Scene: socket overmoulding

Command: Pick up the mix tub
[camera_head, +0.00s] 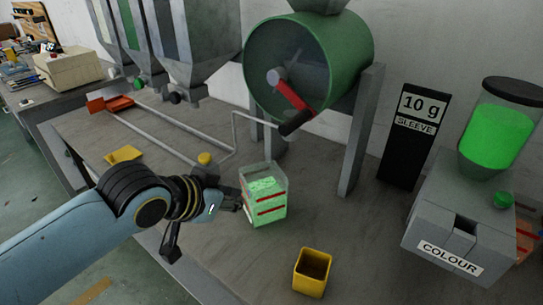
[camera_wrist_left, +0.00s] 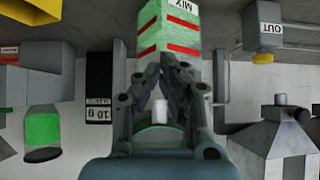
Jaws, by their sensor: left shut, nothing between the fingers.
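The mix tub (camera_head: 264,197) is a clear box with pale green granules inside and red bands on its side. It stands upright on the grey bench, in front of the green drum. In the left wrist view the tub (camera_wrist_left: 167,32) shows at the top, with a MIX label. My left gripper (camera_head: 238,201) is at the tub's left side in the head view, its fingers pointing at it. The fingers are shut with nothing between them, as the left wrist view (camera_wrist_left: 163,62) also shows. I cannot tell whether the fingertips touch the tub. My right gripper is not in view.
A yellow cup (camera_head: 312,272) stands in front of the tub. The green drum (camera_head: 340,60) with its red crank (camera_head: 291,95) is behind. The COLOUR machine (camera_head: 459,225) and the black 10 g SLEEVE sign (camera_head: 413,140) are to the right. Bare bench lies between them.

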